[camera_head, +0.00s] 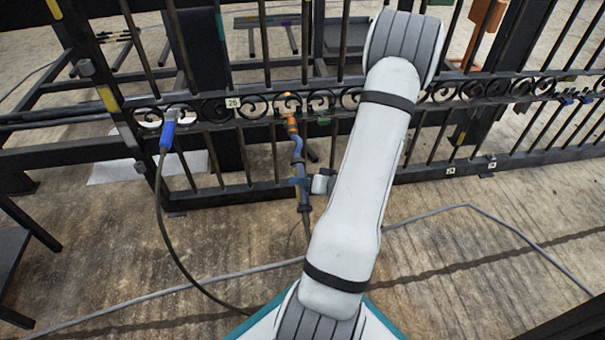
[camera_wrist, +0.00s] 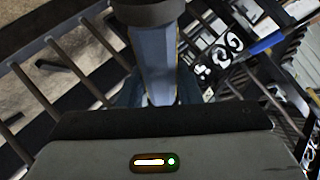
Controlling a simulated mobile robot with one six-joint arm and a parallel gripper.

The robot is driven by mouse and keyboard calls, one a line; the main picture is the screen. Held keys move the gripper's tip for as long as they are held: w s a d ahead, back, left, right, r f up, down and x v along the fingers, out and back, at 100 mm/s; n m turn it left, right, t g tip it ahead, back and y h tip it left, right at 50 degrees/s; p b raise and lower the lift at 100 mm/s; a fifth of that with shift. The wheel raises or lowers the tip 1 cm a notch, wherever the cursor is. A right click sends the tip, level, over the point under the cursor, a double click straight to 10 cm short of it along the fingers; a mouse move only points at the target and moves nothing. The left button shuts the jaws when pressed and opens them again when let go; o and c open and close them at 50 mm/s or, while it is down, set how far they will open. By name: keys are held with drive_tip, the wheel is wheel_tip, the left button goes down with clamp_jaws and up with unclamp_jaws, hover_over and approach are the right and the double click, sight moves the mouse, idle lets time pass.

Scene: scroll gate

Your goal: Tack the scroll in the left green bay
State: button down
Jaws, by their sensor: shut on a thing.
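My gripper (camera_head: 302,184) is shut on a blue-grey torch-like tool (camera_head: 297,150), which stands roughly upright before the gate. The tool's orange upper end (camera_head: 291,124) is at the scroll band (camera_head: 262,106), just right of a white number tag (camera_head: 232,103). An orange-lit spot (camera_head: 288,97) shows just above it; I cannot tell whether the tip touches metal. In the wrist view the tool (camera_wrist: 155,60) fills the middle between the fingers, and its tip is hidden. A small green piece (camera_head: 323,120) is right of the tool. My arm hides the scrolls behind it.
A blue-handled clamp (camera_head: 167,130) with a dark cable sits on the gate at left. Dark gate bars (camera_head: 245,155) run across the scene. A grey cable (camera_head: 440,212) crosses the floor. The floor at right is mostly clear.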

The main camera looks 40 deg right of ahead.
sight(307, 195)
drive_tip(key=shift+s+a+f, duration=0.4)
drive_tip(key=shift+s+a, duration=0.05)
drive_tip(key=shift+s, duration=0.25)
drive_tip(key=shift+s+a+f, duration=0.4)
drive_tip(key=shift+s, duration=0.3)
idle(0.3)
